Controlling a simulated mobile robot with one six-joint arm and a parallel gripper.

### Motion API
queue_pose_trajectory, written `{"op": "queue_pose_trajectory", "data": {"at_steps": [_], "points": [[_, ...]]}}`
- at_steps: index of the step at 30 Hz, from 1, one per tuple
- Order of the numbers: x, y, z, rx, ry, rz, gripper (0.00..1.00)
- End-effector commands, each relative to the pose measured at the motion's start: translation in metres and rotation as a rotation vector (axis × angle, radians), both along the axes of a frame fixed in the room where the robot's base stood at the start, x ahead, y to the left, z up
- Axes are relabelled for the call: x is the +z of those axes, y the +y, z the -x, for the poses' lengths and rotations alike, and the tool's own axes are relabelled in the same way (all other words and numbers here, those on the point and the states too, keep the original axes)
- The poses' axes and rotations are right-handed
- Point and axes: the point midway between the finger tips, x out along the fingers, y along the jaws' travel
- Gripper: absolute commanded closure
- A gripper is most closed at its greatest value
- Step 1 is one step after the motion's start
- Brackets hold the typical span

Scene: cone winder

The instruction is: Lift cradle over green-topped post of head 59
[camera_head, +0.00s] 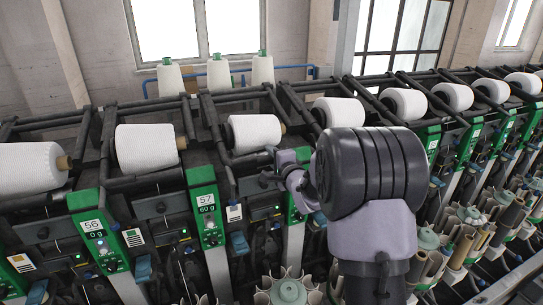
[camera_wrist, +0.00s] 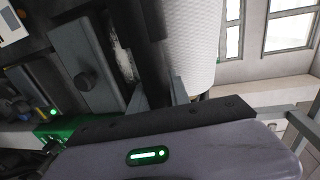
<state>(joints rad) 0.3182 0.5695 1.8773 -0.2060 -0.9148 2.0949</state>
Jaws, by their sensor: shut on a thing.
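My gripper (camera_head: 283,167) is at the front of the winder, just right of and below a white package (camera_head: 255,132). In the wrist view my gripper (camera_wrist: 160,98) has its two grey fingers closed on a dark bar, the cradle (camera_wrist: 151,48), beside a white package (camera_wrist: 195,45). Green-topped posts stand along the machine; number 57 (camera_head: 207,205) and number 56 (camera_head: 95,232) are readable. A green post top (camera_head: 296,212) beside my gripper is partly hidden, and its number cannot be read. No number 59 is readable. My arm hides part of the machine.
White packages, such as one at the left (camera_head: 148,147) and one on the right (camera_head: 405,103), line the winder with dark cradle bars between them. Several green-topped white cones (camera_head: 219,75) stand behind. A round holder (camera_head: 287,291) lies below. Windows are at the back.

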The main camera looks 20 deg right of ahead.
Motion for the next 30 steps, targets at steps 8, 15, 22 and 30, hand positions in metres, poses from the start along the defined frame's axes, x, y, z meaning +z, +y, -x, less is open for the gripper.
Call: {"op": "queue_pose_trajectory", "data": {"at_steps": [8,15,22,30], "points": [[0.000,0.000,0.000,0.000,-0.001,0.000,1.00],[0.000,0.000,0.000,0.000,-0.001,0.000,1.00],[0.015,0.000,0.003,0.000,-0.004,0.001,1.00],[0.083,0.000,0.015,0.001,0.083,0.000,1.00]]}}
